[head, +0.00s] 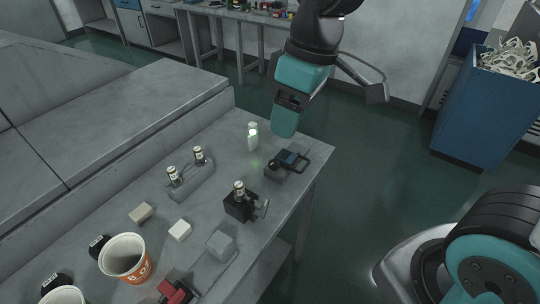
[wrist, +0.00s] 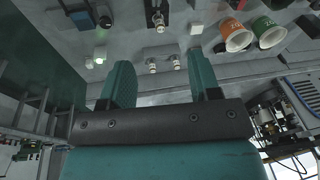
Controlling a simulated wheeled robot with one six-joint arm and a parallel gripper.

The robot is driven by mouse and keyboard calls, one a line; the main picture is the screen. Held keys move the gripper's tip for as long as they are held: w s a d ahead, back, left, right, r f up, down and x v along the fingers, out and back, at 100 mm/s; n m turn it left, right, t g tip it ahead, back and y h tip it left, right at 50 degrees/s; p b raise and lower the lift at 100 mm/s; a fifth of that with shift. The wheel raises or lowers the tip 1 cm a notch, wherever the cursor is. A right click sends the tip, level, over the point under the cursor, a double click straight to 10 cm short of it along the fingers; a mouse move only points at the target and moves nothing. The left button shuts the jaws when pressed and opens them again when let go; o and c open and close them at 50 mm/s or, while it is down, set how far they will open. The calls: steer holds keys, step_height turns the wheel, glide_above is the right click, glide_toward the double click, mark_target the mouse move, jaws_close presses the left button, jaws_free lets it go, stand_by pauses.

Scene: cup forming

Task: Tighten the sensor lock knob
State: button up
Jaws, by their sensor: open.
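My gripper (head: 285,128) hangs over the far end of the grey table in the head view, pointing down and holding nothing. In the wrist view its two teal fingers (wrist: 160,60) are apart, with open space between them. A small white upright piece with a greenish-white glow (head: 252,138) stands left of the gripper; its glow also shows in the wrist view (wrist: 99,61). A grey block with a dark round top part (head: 273,165) stands closer to the camera, beside a dark blue-topped piece (head: 291,158). I cannot tell which part is the sensor lock knob.
A black fixture (head: 240,208) holds a small vial and has a side lever. A grey rack (head: 192,184) holds two vials. Nearer are small blocks, a red clamp (head: 178,291) and an orange-and-white cup (head: 126,262). A blue bin (head: 480,115) stands right, across open floor.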

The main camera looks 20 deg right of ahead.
mark_target(273, 162)
steer(key=w+d+f+n+h+b, duration=0.1)
steer(key=w+f, duration=0.2)
steer(key=w, duration=0.4)
steer(key=w+d+f+n+h, duration=0.1)
steer(key=w+f+n, duration=0.1)
steer(key=w+f, duration=0.35)
steer(key=f, duration=0.5)
steer(key=w+f+p, duration=0.1)
steer(key=f, duration=0.4)
steer(key=f+p, duration=0.1)
steer(key=f, duration=0.4)
steer(key=shift+w+d+f, duration=0.15)
steer(key=shift+d+f, duration=0.05)
steer(key=shift+c, duration=0.5)
steer(key=c, duration=0.8)
